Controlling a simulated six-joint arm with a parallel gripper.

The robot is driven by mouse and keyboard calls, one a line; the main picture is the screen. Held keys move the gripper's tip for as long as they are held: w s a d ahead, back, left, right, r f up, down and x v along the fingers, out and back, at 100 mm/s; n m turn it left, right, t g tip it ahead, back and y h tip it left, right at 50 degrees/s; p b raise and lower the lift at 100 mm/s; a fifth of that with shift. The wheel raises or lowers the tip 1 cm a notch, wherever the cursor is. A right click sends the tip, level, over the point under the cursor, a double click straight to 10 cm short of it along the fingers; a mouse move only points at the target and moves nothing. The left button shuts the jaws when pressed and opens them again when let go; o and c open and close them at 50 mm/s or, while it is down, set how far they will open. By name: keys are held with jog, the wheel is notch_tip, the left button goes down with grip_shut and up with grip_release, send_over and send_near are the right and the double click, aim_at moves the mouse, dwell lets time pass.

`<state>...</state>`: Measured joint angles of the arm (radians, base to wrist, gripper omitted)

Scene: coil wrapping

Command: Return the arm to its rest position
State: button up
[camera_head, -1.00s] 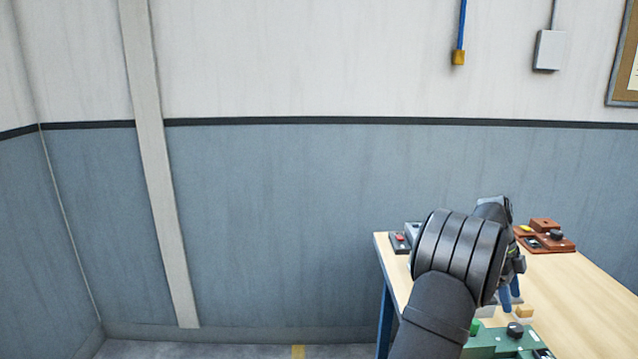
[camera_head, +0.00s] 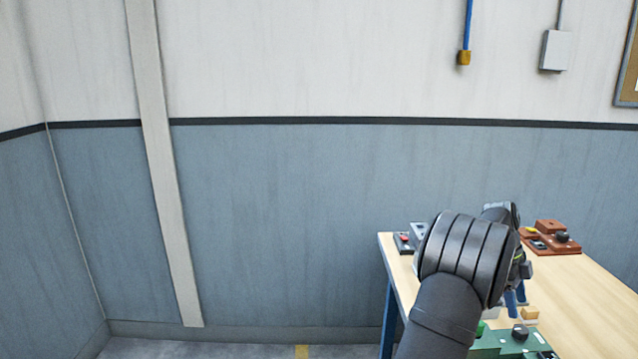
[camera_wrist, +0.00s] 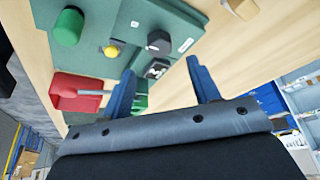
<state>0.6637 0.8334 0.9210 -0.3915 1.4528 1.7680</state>
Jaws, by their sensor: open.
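My gripper (camera_wrist: 163,85) has two blue fingers, spread apart with nothing between them. In the wrist view it is over the wooden table, by the edge of a green board (camera_wrist: 120,30). The board carries a green knob, a yellow dome and a black knob. In the head view my arm covers most of the gripper; only a bit of blue finger (camera_head: 514,300) shows above the table (camera_head: 590,290). The green board (camera_head: 500,346) is at the bottom edge of that view, partly cut off.
A red block (camera_wrist: 75,92) with a grey rod lies beside the green board. A brown device (camera_head: 552,240) stands at the table's back, a dark one with a red button (camera_head: 403,241) at its left corner. A small tan block (camera_head: 530,313) is near my gripper. The table's right part is clear.

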aim_at(521, 328)
jog(key=x, duration=0.7)
jog(key=shift+f, duration=0.15)
jog(key=shift+a+r+n+t+h, duration=0.2)
jog(key=shift+n+t+h, duration=0.1)
jog(key=shift+n, duration=0.7)
jog(key=n+t, duration=0.1)
jog(key=n, duration=0.2)
jog(key=n+t, duration=0.1)
jog(key=n, duration=0.1)
jog(key=shift+s+n+h, duration=0.15)
jog(key=shift+n+h, duration=0.15)
jog(key=shift+n, duration=0.1)
jog(key=n+t, duration=0.2)
jog(key=n, duration=0.2)
jog(key=shift+s+n, duration=0.15)
jog(key=shift+n, duration=0.15)
jog(key=shift+d+n+t+y, duration=0.1)
jog(key=shift+n+t+y, duration=0.4)
jog(key=shift+n, duration=1.2)
